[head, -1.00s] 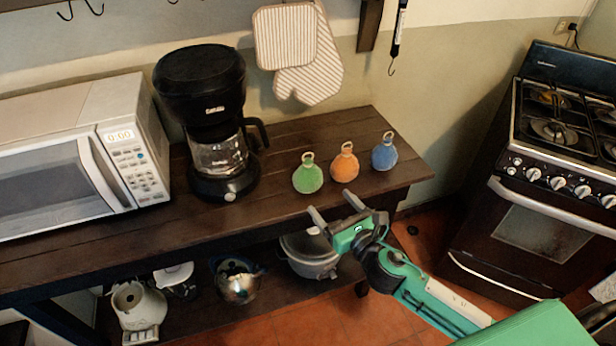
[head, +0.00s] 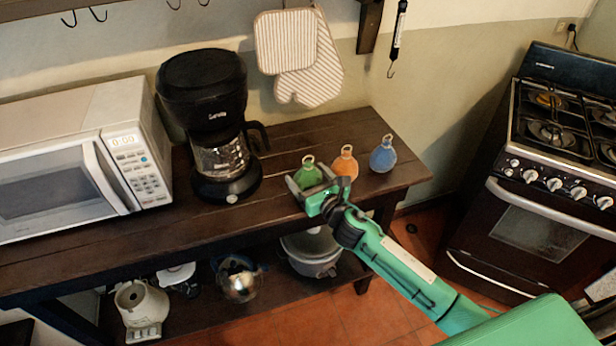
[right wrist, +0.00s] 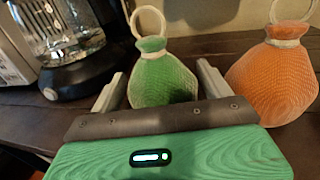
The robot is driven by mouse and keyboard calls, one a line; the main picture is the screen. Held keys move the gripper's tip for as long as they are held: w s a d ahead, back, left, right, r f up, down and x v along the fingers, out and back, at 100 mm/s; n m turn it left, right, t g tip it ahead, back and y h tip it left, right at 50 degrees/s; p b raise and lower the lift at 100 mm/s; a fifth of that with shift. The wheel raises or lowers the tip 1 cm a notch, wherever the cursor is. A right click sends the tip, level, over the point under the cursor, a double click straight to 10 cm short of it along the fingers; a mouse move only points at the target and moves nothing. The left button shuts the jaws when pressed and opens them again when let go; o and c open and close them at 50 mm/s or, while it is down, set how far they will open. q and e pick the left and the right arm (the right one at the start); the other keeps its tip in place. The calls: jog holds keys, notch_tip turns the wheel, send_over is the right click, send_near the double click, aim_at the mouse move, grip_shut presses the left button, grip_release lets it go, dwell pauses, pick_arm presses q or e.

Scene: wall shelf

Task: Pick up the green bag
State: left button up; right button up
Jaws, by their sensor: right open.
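The green bag (head: 308,172) stands upright on the dark wooden shelf top, with a pale ring on its neck. It also shows in the right wrist view (right wrist: 163,78), between my fingers. My right gripper (head: 309,179) is open, its two fingers on either side of the green bag's lower part. In the right wrist view the gripper (right wrist: 160,85) has a finger to the left and one to the right of the bag, with a gap visible at the left. The bag's base is hidden behind the gripper body. My left gripper is not in view.
The orange bag (head: 345,163) stands close to the right of the green one, near my right finger. The blue bag (head: 383,155) is farther right. A black coffee maker (head: 212,125) and a white microwave (head: 80,160) stand to the left. A stove (head: 545,170) is at the right.

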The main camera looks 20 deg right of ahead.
jog(key=shift+w, duration=0.15)
jog(key=c, duration=0.8)
jog(key=shift+r, duration=0.1)
jog(key=shift+c, duration=0.2)
jog(key=shift+r, duration=0.25)
notch_tip(320, 180, up, 11)
jog(key=shift+r+p, duration=0.2)
jog(key=shift+p, duration=0.75)
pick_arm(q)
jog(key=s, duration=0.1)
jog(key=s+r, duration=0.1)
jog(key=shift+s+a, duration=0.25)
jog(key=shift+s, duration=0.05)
pick_arm(e)
notch_tip(320, 180, up, 8)
